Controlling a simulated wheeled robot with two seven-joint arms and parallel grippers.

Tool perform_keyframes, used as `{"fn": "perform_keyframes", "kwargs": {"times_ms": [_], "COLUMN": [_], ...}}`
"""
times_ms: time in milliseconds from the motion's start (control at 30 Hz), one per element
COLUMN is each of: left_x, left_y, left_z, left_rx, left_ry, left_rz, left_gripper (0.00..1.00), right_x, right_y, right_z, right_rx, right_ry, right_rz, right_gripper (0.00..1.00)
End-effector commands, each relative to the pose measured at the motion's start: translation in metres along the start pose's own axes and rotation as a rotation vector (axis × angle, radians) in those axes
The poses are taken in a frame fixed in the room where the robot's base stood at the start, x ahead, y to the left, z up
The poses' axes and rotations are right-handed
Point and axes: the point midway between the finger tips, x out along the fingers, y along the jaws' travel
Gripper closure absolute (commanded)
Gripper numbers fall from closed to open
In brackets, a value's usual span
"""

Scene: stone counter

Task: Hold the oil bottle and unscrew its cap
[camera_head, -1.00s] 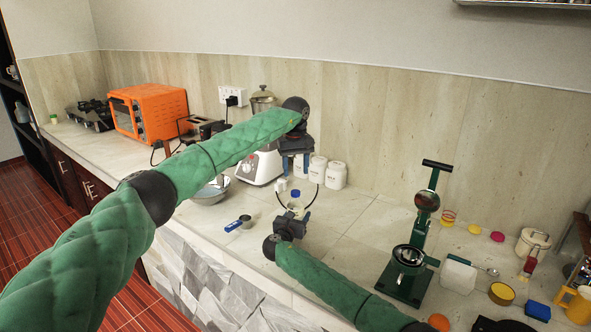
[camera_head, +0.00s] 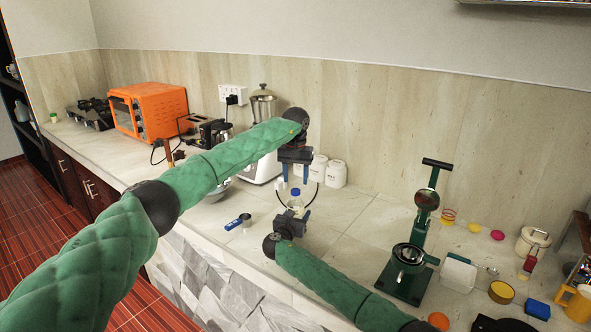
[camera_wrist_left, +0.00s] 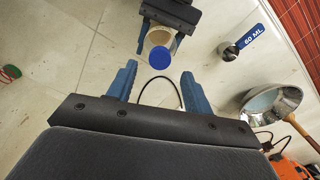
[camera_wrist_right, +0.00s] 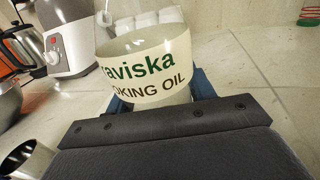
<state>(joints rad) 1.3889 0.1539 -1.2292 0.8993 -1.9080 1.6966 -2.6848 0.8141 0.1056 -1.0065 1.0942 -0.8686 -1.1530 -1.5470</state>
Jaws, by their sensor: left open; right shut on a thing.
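The oil bottle (camera_wrist_right: 150,68) is pale and clear, with green and black lettering reading "OKING OIL" in the right wrist view. My left gripper (camera_head: 295,170) is open and empty, pointing down above the cap. In the left wrist view the cap lies beyond and between the left fingertips (camera_wrist_left: 160,75), apart from them.
A blue-handled measuring cup (camera_head: 238,222) lies left of the bottle. A metal bowl (camera_wrist_left: 270,104) and a blender (camera_wrist_right: 68,40) stand nearby. White canisters (camera_head: 336,174) stand behind. A green press (camera_head: 412,250) stands to the right, with clear counter between.

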Motion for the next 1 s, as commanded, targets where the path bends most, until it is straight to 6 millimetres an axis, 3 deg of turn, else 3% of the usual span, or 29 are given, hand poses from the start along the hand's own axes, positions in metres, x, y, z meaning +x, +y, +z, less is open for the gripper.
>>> {"fn": "perform_keyframes", "kwargs": {"times_ms": [300,600,633,867,1000], "left_x": [0.04,0.043,0.043,0.043,0.043], "left_y": [0.0,0.0,0.0,0.0,0.0], "left_z": [0.0,0.0,0.0,0.0,0.0], "left_rx": [-0.001,-0.001,-0.001,-0.001,-0.001], "left_ry": [-0.002,0.0,-0.001,-0.001,-0.001], "left_rz": [0.0,0.0,0.0,0.0,0.0], "left_gripper": [0.49,0.49,0.51,0.96,0.97], "right_x": [0.0,0.0,0.0,0.0,0.0], "right_y": [0.0,0.0,0.0,0.0,0.0], "right_z": [0.0,0.0,0.0,0.0,0.0], "right_rx": [0.0,0.0,0.0,0.0,0.0], "right_ry": [0.0,0.0,0.0,0.0,0.0], "right_rz": [0.0,0.0,0.0,0.0,0.0], "right_gripper": [1.0,1.0,1.0,1.0,1.0]}}
